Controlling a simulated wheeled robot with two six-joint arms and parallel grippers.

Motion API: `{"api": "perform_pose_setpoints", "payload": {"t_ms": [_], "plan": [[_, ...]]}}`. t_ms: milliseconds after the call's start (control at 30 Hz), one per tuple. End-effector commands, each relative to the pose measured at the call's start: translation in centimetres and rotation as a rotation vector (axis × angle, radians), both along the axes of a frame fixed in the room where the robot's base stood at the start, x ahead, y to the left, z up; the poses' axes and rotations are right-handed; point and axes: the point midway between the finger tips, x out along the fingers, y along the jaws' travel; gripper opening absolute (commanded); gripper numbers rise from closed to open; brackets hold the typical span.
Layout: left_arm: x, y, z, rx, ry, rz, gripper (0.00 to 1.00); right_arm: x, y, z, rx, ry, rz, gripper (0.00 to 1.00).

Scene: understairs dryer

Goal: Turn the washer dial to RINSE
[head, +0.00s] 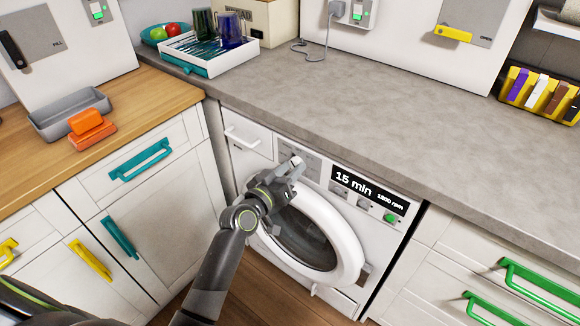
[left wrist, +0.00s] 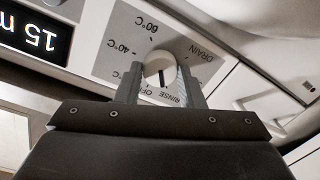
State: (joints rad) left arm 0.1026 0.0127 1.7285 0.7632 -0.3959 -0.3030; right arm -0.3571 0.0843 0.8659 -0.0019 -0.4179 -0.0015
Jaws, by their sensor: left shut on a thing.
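The white washer (head: 382,248) stands under the grey counter, with its round door below the control panel. My left gripper (head: 290,170) is at the left part of that panel, shut on the washer dial. In the left wrist view the pale round dial (left wrist: 159,66) sits between the two fingers of the gripper (left wrist: 160,84). Its dark mark points down in the picture, between the OFF label and the RINSE label (left wrist: 181,98). The labels 60°C, 40°C and DRAIN also show around the dial. OFF and RINSE are partly covered by the fingers. My right gripper is not in view.
The washer display (head: 368,190) reads 15 min, with a green button (head: 390,218) below it. The counter (head: 390,120) above is mostly clear. A white tray (head: 208,60) with cups stands at its far left end. Drawers with green handles (head: 540,282) are at right.

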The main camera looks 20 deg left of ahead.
Motion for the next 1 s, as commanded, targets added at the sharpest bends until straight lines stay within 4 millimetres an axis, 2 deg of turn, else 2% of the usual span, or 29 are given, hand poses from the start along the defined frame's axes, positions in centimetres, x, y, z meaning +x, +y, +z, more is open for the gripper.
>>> {"api": "perform_pose_setpoints", "payload": {"t_ms": [333,867,900,1000], "plan": [[0.01,0.05,0.1,-0.138,0.049,0.0,0.12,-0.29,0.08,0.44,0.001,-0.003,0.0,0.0],[0.01,0.07,0.04,-0.162,0.058,0.001,0.12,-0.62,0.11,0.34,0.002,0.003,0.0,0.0],[0.01,0.07,0.04,-0.162,0.058,0.001,0.37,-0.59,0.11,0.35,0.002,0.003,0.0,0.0],[0.01,0.07,0.03,-0.162,0.059,0.0,0.5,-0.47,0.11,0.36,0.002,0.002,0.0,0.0]]}}
